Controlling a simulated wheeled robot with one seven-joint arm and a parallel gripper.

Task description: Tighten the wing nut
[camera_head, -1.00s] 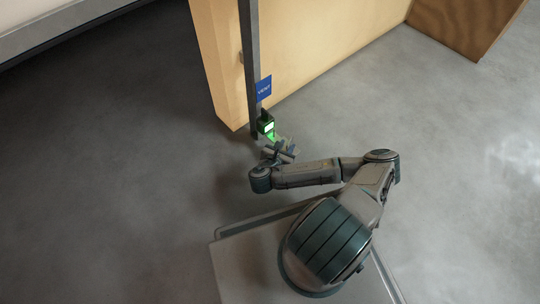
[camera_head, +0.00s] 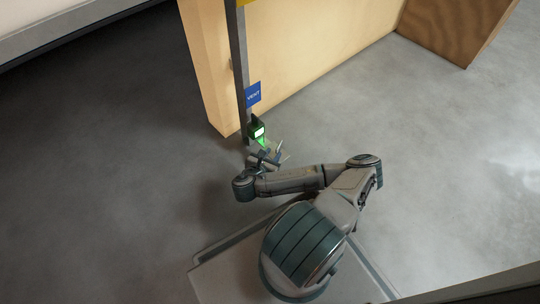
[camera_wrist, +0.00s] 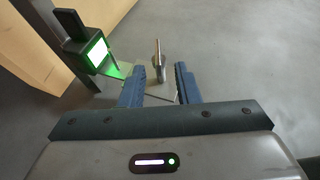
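In the wrist view my gripper (camera_wrist: 158,72) is open, its two blue fingers apart. A small upright grey piece with a brownish upper end (camera_wrist: 158,60) shows just beyond the gap between the fingertips. It may be the wing nut, but it is too small to be sure, and I cannot tell whether it lies between the fingers. No finger visibly touches it. In the head view my gripper (camera_head: 267,158) is close below a green-lit box on a post, and the wing nut cannot be made out there.
The dark box with a white lit face and green glow (camera_head: 257,131) also shows in the wrist view (camera_wrist: 98,50), left of my fingers. It is by the grey post (camera_head: 238,60) with a blue sign (camera_head: 253,94). A tan panel (camera_head: 300,60) stands behind. Floor at right is clear.

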